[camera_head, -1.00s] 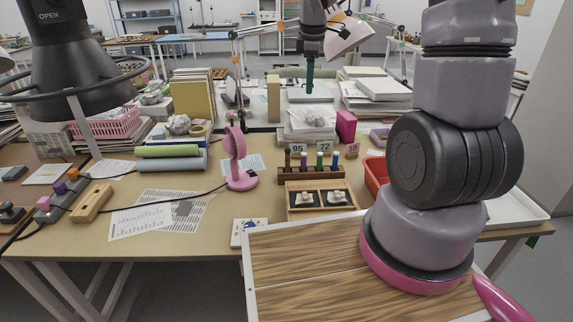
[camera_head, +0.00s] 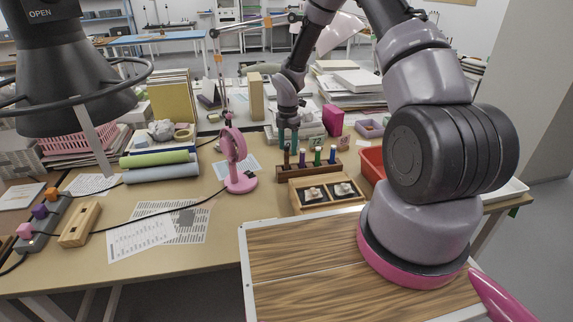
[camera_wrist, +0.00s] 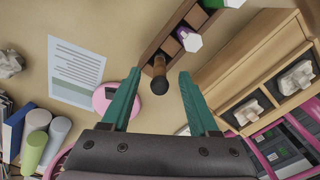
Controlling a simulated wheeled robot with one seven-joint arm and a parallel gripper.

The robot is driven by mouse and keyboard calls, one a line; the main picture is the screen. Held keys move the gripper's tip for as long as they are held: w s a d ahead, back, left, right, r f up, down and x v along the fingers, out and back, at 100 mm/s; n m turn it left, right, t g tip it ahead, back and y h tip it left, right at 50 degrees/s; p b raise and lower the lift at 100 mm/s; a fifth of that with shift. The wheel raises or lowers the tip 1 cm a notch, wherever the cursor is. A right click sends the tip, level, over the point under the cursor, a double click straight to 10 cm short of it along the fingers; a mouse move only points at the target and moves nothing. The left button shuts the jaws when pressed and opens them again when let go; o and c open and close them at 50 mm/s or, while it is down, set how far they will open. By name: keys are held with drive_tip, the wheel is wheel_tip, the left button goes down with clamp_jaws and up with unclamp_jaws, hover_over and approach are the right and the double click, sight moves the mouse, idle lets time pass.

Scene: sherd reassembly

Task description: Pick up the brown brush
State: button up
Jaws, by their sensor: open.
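The brown brush (camera_wrist: 160,76) stands in the left end of a dark wooden rack (camera_head: 335,173). In the wrist view it shows end-on, with a dark round tip and a brown shaft. It also shows in the head view (camera_head: 286,157) as a thin brown upright shape. My gripper (camera_head: 287,152) has teal fingers and is above the rack's left end. In the wrist view the open fingers (camera_wrist: 159,73) lie on either side of the brush with gaps on both sides. I cannot tell how far the fingertips are above its tip.
A pink ring-shaped stand (camera_head: 236,160) is to the left. A wooden box (camera_head: 327,205) with pale pieces sits in front.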

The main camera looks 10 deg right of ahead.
sight(286, 170)
drive_tip(key=shift+s+a+f, duration=0.1)
drive_tip(key=shift+a+f, duration=0.05)
drive_tip(key=shift+f, duration=1.25)
drive_tip(key=shift+s+a+f, duration=0.1)
drive_tip(key=shift+f, duration=1.25)
clamp_jaws()
